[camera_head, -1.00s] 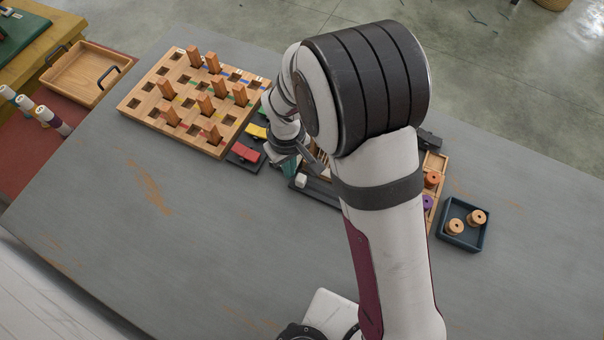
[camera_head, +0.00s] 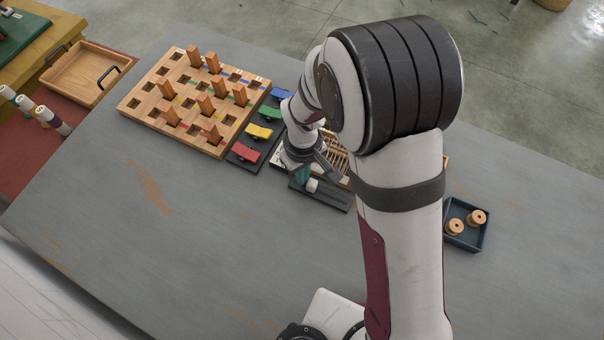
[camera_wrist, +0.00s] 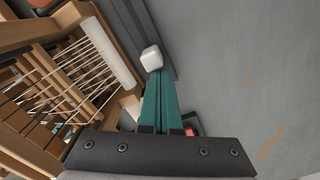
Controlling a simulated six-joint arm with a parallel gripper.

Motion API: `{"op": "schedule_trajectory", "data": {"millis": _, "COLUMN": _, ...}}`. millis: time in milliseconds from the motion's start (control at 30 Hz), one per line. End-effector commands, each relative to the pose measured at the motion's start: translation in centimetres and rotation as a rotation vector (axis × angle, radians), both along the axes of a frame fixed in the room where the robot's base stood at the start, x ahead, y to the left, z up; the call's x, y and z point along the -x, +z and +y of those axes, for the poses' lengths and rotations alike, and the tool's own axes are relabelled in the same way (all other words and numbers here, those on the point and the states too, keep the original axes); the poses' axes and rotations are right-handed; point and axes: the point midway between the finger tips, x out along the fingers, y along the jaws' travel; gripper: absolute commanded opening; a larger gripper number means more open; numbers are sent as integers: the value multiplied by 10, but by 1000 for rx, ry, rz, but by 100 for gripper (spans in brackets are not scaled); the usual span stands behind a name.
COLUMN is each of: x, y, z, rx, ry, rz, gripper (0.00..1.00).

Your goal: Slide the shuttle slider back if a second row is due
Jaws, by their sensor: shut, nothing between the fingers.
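The shuttle slider is a small white block (camera_head: 312,185) on a dark rail (camera_head: 335,199) at the front of a small wooden loom (camera_head: 333,155). In the wrist view the white block (camera_wrist: 151,58) stands just past my fingertips, on the dark rail (camera_wrist: 150,22). The loom's pale strings (camera_wrist: 85,70) lie to the left there. My gripper (camera_head: 303,179) is shut and empty, its teal fingers (camera_wrist: 158,80) together at the left side of the block in the head view. The tips look to be against the block or very close. My arm hides part of the loom.
A wooden peg board (camera_head: 150,88) stands left of the loom. Between them is a dark strip with red (camera_head: 246,151), yellow (camera_head: 259,131), green and blue pieces. A dark blue tray (camera_head: 468,246) with spools lies right of my arm. The grey table's front is clear.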

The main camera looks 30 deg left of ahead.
Motion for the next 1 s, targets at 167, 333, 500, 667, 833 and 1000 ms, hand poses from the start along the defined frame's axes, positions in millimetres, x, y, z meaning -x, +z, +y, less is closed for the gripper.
{"op": "schedule_trajectory", "data": {"millis": 167, "x": 0, "y": 0, "z": -9, "rx": 0, "ry": 0, "rz": -1, "gripper": 0}}
{"op": "schedule_trajectory", "data": {"millis": 333, "x": 0, "y": 0, "z": -18, "rx": 0, "ry": -1, "rz": 0, "gripper": 0}}
{"op": "schedule_trajectory", "data": {"millis": 500, "x": 0, "y": 0, "z": -26, "rx": 0, "ry": 0, "rz": 0, "gripper": 0}}
{"op": "schedule_trajectory", "data": {"millis": 667, "x": 0, "y": 0, "z": -34, "rx": 0, "ry": -1, "rz": 0, "gripper": 0}}
{"op": "schedule_trajectory", "data": {"millis": 833, "x": 0, "y": 0, "z": -43, "rx": 1, "ry": 0, "rz": -1, "gripper": 0}}
{"op": "schedule_trajectory", "data": {"millis": 1000, "x": 0, "y": 0, "z": -51, "rx": 1, "ry": 0, "rz": 1, "gripper": 0}}
